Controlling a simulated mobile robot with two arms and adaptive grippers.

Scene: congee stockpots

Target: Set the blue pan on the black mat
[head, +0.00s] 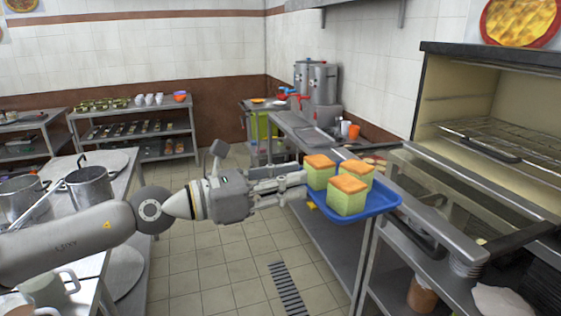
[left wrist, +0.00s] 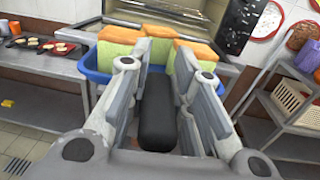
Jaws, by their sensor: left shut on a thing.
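The blue pan (head: 384,211) is a shallow, tray-like pan holding three green blocks with orange tops (head: 348,195). My left gripper (head: 296,185) reaches in from the left and is shut at the pan's near left side, holding it up in the air. In the left wrist view, a black handle-like bar (left wrist: 157,115) lies between the fingers, and the blue pan wall (left wrist: 93,76) shows beyond them. I cannot make out the black mat for certain in either view. My right gripper is out of view.
An open oven with a wire rack (head: 500,135) and lowered door (head: 450,190) stands at the right, close to the pan. A steel counter (head: 290,135) runs behind. Pots (head: 88,185) stand on a table at left.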

